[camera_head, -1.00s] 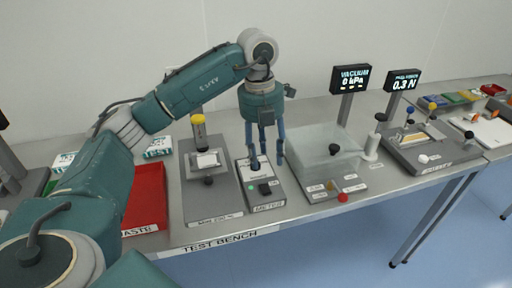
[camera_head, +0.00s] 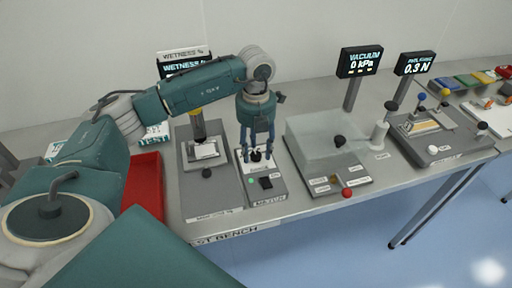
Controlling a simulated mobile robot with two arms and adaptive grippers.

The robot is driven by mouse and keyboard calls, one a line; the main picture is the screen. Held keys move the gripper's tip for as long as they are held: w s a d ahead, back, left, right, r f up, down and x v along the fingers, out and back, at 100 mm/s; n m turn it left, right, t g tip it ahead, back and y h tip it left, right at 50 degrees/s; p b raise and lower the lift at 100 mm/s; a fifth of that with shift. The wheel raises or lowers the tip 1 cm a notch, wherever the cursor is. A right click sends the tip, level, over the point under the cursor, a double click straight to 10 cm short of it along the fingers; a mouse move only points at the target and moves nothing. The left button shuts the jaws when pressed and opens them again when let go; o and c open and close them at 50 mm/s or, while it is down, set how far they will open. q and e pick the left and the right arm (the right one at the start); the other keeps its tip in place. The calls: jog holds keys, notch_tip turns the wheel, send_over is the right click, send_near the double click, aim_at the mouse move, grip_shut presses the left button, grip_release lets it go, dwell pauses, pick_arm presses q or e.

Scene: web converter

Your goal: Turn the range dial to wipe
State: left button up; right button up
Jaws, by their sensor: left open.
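The dial's markings are too small to read. My right gripper is not in view.
Left of the meter stands a grey test stand (camera_head: 210,200) with a dark column, and a red waste bin (camera_head: 146,188). Right of it is a clear vacuum box (camera_head: 320,136) with a red knob (camera_head: 347,192). Screens stand behind. The floor at the lower right is free.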

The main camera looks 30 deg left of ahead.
pick_arm(q)
jog(key=shift+f, duration=0.3)
jog(key=shift+c, duration=1.3)
grip_shut()
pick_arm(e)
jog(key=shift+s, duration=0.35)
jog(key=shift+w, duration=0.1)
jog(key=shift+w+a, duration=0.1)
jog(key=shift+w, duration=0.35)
